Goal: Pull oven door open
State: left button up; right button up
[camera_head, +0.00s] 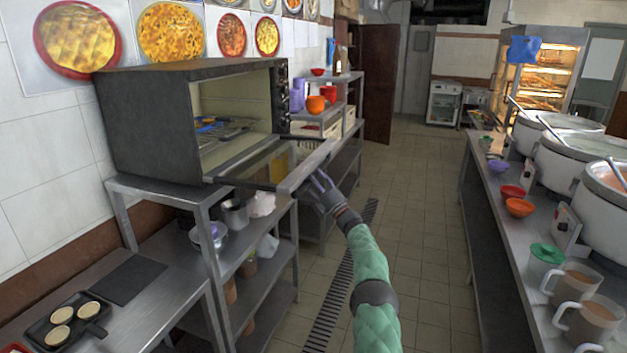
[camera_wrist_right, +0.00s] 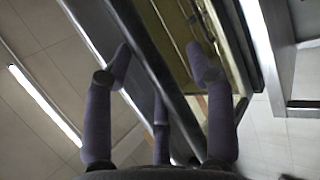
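The dark oven (camera_head: 150,115) stands on a metal rack against the left wall, its lit inside showing a wire rack. Its door (camera_head: 250,165) is hinged at the bottom and folded down, close to level. The door's outer edge bar (camera_head: 308,167) points toward the aisle. My right gripper (camera_head: 318,192) is at this edge. In the right wrist view my gripper (camera_wrist_right: 160,62) has its fingers spread on both sides of the door's dark edge bar (camera_wrist_right: 140,62). One fingertip lies over the yellowish door panel. Firm contact cannot be told. My left gripper is out of view.
The metal rack (camera_head: 160,187) below the oven holds bowls and jars. A shelf (camera_head: 345,85) with orange bowls stands beyond the door. A counter (camera_head: 490,185) with stockpots and mugs runs along the right. The tiled aisle (camera_head: 420,190) between is clear.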

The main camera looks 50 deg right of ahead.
jog(key=v, duration=1.2)
dwell(0.3)
